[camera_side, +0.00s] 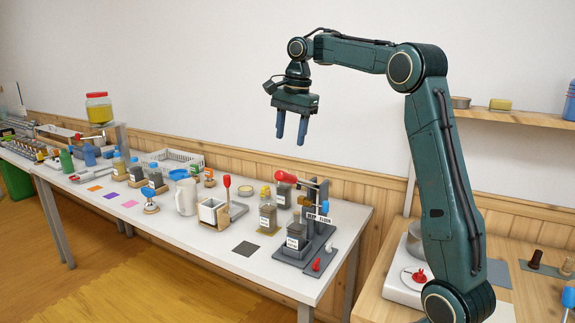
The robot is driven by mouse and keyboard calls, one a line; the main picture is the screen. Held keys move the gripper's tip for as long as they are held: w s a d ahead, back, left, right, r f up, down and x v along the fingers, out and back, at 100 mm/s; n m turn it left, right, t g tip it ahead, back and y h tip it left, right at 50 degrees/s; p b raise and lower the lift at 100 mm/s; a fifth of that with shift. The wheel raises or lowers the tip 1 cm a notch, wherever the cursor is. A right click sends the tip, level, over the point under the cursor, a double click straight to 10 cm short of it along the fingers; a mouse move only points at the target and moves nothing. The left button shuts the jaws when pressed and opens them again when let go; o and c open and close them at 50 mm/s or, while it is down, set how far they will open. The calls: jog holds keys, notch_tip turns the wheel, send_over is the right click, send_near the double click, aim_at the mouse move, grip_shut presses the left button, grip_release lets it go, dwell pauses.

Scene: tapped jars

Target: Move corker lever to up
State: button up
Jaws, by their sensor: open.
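What looks like the corker (322,208) stands at the right end of the white table, with a dark grey base and an upright post. Its lever (300,178) has a thick red grip and reaches left from near the top of the post, roughly level. A labelled jar (293,240) stands on the base below it. My gripper (291,130) points down with its two blue fingers apart and empty. It appears well above the lever, touching nothing.
A second red-knobbed lever (228,188) stands upright beside a small wooden-sided box (213,212). A labelled jar (267,212) stands left of the corker. A white pitcher (185,196) and several jars are further left. A dark square (245,248) lies on the table (190,240).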

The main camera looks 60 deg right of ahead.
aim_at(285, 178)
jog(key=shift+s+r, duration=0.1)
jog(key=shift+r, duration=0.1)
jog(key=shift+a+f, duration=0.1)
jog(key=shift+f, duration=0.15)
jog(key=f, duration=0.4)
jog(key=w+f, duration=0.1)
jog(key=f, duration=0.3)
jog(key=w+f, duration=0.1)
jog(key=f, duration=0.4)
jog(key=shift+f, duration=0.1)
dwell(0.3)
grip_shut()
